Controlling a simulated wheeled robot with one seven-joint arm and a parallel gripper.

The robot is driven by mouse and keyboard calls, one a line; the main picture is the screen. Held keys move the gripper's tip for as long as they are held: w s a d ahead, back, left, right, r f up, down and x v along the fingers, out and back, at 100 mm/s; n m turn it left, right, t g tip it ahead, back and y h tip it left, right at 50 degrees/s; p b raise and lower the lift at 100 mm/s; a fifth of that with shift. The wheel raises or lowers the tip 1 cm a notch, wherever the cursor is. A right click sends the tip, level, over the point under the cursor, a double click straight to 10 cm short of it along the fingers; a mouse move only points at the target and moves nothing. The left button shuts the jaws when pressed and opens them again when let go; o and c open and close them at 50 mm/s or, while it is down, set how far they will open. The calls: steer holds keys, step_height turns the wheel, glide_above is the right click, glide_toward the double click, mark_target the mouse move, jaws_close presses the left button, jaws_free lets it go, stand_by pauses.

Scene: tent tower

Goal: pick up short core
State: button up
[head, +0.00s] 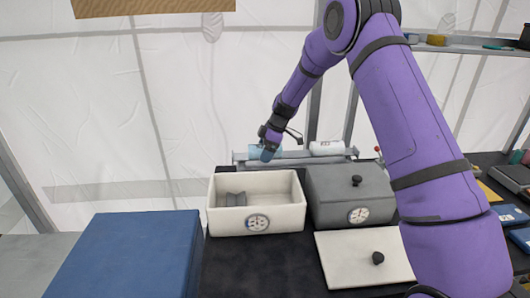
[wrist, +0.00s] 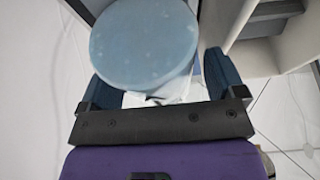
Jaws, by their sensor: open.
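A light blue cylinder (head: 255,152), which looks like a short core, lies on the grey rack (head: 240,157) behind the boxes. Its round end face (wrist: 145,38) fills the upper middle of the wrist view. My gripper (head: 268,153) is at this cylinder, open, with one dark finger on each side of it in the wrist view. A gap shows by the right finger; I cannot tell whether the left finger touches. A white cylinder (head: 327,148) with a dark mark lies on the same rack to the right.
A blue block (head: 135,255) is at left. The black table is clear between.

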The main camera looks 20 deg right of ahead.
steer(key=c, duration=1.2)
